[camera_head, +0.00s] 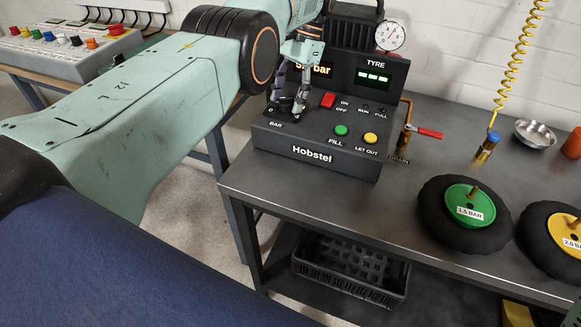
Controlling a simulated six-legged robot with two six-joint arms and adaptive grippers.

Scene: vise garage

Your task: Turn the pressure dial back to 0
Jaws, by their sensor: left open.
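The dark Hobstel compressor panel (313,149) stands at the left end of the grey bench. Its pressure dial, above the BAR label (276,124), is largely hidden by my left gripper (285,108). My left gripper is open and points down over the dial; I cannot tell whether its fingers touch it. An orange display (322,70) above is partly covered by my arm and reads a number in bar that I cannot make out fully. My right gripper is not in view.
The panel carries a red switch (328,100), a green FILL button (341,131) and a yellow LET OUT button (370,138). A red-handled valve (430,133) sticks out at its right. Wheels with a green hub (470,204) and a yellow hub (571,232) lie on the bench (355,207).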

